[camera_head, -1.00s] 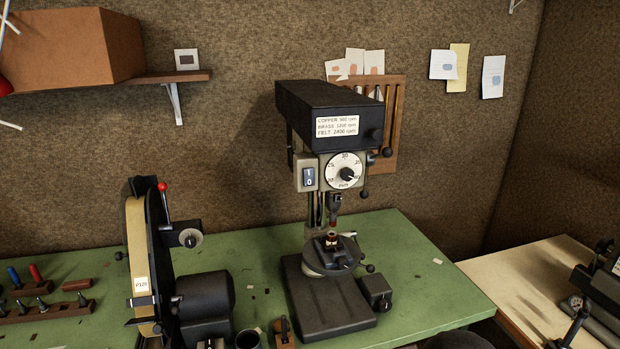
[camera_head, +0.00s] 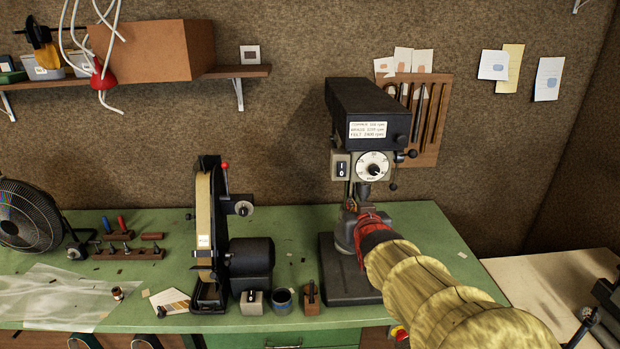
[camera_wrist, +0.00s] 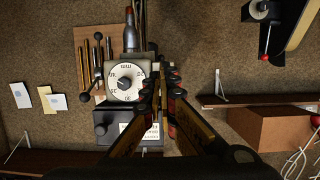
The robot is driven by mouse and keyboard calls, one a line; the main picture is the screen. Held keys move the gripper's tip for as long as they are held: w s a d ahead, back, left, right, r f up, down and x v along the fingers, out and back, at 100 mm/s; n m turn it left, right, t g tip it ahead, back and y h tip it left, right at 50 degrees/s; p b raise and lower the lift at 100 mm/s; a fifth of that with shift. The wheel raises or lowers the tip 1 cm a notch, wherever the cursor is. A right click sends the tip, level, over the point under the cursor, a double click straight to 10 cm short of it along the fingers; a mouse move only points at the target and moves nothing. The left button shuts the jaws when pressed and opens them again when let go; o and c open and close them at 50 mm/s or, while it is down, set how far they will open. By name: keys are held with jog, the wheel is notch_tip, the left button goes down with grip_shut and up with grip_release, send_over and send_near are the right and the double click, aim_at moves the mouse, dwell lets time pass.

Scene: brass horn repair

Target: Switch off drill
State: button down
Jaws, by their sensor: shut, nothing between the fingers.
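The black drill press (camera_head: 368,110) stands on the green bench, with a speed chart and a round white dial (camera_head: 374,166) on its front. Its rocker switch (camera_head: 341,168), marked 1 above 0, sits left of the dial; which side is pressed is too small to tell. My gripper (camera_head: 350,206) is shut and empty, below the switch in the head view and in front of the drill's lower part. In the wrist view the scene is upside down; my gripper (camera_wrist: 165,72) points at the drill, just right of the dial (camera_wrist: 125,82). The switch is hidden behind the fingers there.
A belt sander (camera_head: 212,230) stands left of the drill, with small blocks and a cup (camera_head: 282,300) before it. A tool rack (camera_head: 430,120) hangs behind the drill. A fan (camera_head: 30,215) stands far left. Bare green bench (camera_head: 440,235) lies right of the drill.

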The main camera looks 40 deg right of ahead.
aim_at(341, 173)
jog(key=shift+w+r+t+h, duration=0.1)
jog(key=shift+w+r+t, duration=0.15)
jog(key=shift+r, duration=0.35)
jog(key=shift+w+r+t+h, duration=0.1)
jog(key=shift+r+t, duration=0.1)
jog(key=shift+r, duration=0.35)
jog(key=shift+w+r+t+h, duration=0.1)
jog(key=shift+w+r+t, duration=0.15)
jog(key=shift+r, duration=0.35)
jog(key=p+x, duration=0.1)
jog(key=x, duration=1.3)
jog(key=shift+p, duration=0.3)
jog(key=shift+f, duration=0.1)
